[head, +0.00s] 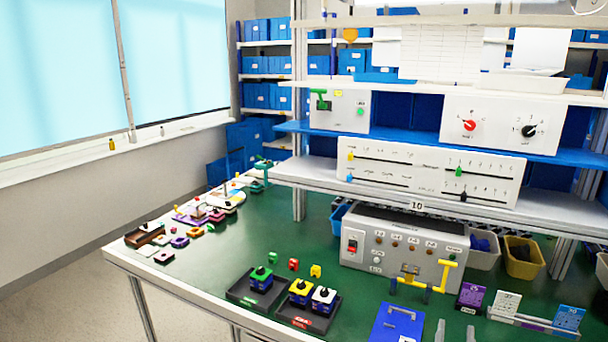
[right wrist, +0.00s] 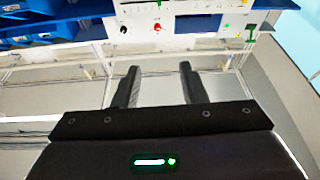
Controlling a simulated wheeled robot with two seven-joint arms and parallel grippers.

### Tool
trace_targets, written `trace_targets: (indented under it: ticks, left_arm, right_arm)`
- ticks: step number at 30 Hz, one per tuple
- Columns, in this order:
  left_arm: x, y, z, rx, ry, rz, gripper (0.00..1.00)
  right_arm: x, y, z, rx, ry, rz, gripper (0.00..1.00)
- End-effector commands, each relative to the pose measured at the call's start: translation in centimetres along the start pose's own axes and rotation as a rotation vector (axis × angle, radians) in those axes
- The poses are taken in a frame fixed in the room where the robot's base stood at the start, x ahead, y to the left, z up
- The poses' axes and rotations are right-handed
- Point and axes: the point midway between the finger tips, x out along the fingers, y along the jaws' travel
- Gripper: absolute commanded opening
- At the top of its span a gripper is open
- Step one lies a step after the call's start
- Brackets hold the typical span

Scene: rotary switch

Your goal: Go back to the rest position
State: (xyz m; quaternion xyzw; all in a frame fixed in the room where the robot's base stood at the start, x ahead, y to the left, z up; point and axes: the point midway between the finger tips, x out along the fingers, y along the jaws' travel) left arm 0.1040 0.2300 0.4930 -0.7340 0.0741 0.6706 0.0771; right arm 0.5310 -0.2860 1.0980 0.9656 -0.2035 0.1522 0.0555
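The white rotary switch panel (head: 500,122) stands on the upper blue shelf at the right, with a red knob (head: 469,125) and a black knob (head: 528,131). In the right wrist view the panel appears upside down at the top, with the red knob (right wrist: 157,29) and black knob (right wrist: 123,29) small and far off. My right gripper (right wrist: 157,88) is open and empty, its two dark fingers apart. In the head view only its grey fingertips (head: 456,332) show at the bottom edge, well below the panel and apart from it. My left gripper is not in view.
A slider panel (head: 430,171) is on the shelf below, and a grey control box (head: 403,248) stands on the green table (head: 200,275). A blue plate (head: 398,322), small trays (head: 309,322) and card holders (head: 535,322) lie near the front. A window wall is at left.

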Motion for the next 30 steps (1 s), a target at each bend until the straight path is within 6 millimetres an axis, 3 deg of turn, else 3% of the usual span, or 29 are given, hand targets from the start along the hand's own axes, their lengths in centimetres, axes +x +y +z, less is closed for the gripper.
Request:
trace_targets:
  ticks: [5, 11, 17, 20, 24, 26, 30]
  left_arm:
    - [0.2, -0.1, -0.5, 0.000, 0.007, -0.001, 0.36]
    - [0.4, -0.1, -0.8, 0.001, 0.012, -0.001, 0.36]
    - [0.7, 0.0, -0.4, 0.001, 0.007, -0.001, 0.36]
    - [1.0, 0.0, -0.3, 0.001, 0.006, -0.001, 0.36]
    - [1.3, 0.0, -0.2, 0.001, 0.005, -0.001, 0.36]
    - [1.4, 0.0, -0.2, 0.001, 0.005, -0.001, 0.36]
    - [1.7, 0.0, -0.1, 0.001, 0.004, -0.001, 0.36]
  right_arm:
    - [-0.9, -0.9, 4.0, -0.033, -0.079, -0.041, 0.38]
    - [-3.0, -2.0, 10.3, -0.084, -0.210, -0.106, 0.38]
    - [-7.8, -2.8, 19.9, -0.155, -0.418, -0.203, 0.38]
    - [-12.2, -2.7, 26.2, -0.200, -0.570, -0.267, 0.38]
    - [-19.7, -1.7, 33.9, -0.254, -0.788, -0.351, 0.38]
    - [-23.3, -1.0, 36.8, -0.274, -0.883, -0.384, 0.38]
    - [-32.4, 1.1, 42.2, -0.314, -1.106, -0.458, 0.38]
